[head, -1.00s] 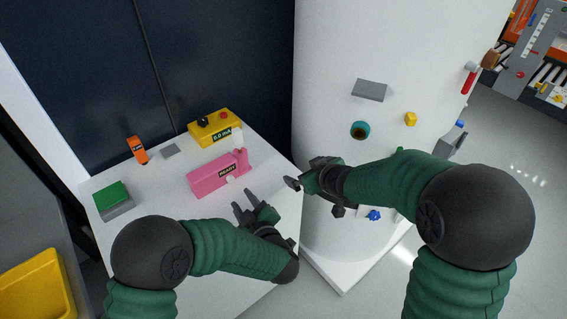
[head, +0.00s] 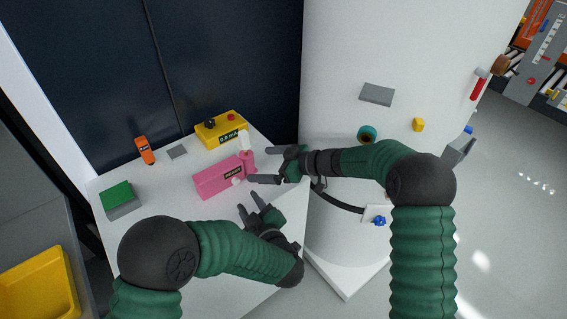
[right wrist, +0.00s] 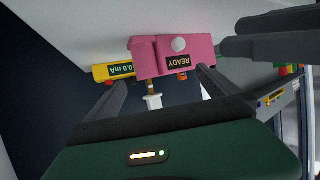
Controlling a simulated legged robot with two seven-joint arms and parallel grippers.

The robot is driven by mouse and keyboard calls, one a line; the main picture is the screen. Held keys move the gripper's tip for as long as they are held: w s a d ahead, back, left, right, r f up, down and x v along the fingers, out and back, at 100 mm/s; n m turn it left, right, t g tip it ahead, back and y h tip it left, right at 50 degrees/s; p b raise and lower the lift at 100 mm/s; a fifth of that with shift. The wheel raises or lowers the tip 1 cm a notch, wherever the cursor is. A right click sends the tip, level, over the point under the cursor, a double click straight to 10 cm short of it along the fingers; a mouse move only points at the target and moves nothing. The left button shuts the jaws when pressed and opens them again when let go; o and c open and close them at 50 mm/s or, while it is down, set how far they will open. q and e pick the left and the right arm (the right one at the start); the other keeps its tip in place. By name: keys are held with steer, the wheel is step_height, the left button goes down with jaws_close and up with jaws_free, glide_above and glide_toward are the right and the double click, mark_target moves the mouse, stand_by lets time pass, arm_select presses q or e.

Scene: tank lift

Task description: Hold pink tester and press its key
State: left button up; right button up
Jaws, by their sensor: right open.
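The pink tester (head: 215,181) stands on the white table, with a dark READY label and a round white key (head: 237,181) on its near face. A pink upright part with a white top (head: 244,142) is at its right end. My right gripper (head: 257,164) is open, with its fingertips at that right end. In the right wrist view the tester (right wrist: 145,62) appears upside down beyond the fingers, with a brass and white probe (right wrist: 153,98) between them. My left gripper (head: 249,203) is open and empty, just in front of the tester, apart from it.
A yellow meter (head: 212,136) reading 0.0 mA stands behind the tester. An orange device (head: 145,151), a grey block (head: 177,152) and a green-topped box (head: 119,197) are to the left. A white tank (head: 420,55) with fittings rises at the right.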

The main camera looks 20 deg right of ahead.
mark_target(245, 164)
steer(key=x, duration=0.7)
steer(key=shift+a, duration=0.1)
jaws_close()
arm_select(q)
jaws_close()
stand_by(0.5)
steer(key=shift+a, duration=0.1)
stand_by(1.4)
